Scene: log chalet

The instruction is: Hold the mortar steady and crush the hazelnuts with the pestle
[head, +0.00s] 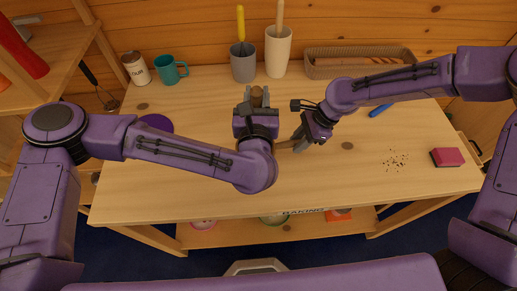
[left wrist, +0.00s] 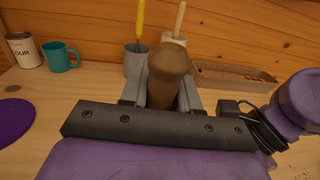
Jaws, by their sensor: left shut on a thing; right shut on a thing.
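My left gripper (head: 257,97) is shut on a brown wooden pestle (head: 257,91) near the middle of the table. In the left wrist view the pestle (left wrist: 170,78) stands between the two grey fingers, its rounded end up. Its lower part is hidden behind the gripper. My right gripper (head: 301,143) is low over the table, just right of my left wrist, and shut on a tan piece that looks like part of the mortar (head: 286,145). My left arm hides most of the mortar, and its inside cannot be seen. Brown crumbs (head: 395,160), perhaps hazelnut bits, lie on the right of the table.
At the back stand a tin (head: 136,68), a teal mug (head: 171,70), a grey pot (head: 243,63), a cream vase (head: 278,52) and a wicker basket (head: 358,62). A purple disc (head: 156,123) lies left; a pink sponge (head: 446,157) and blue item (head: 380,110) lie right.

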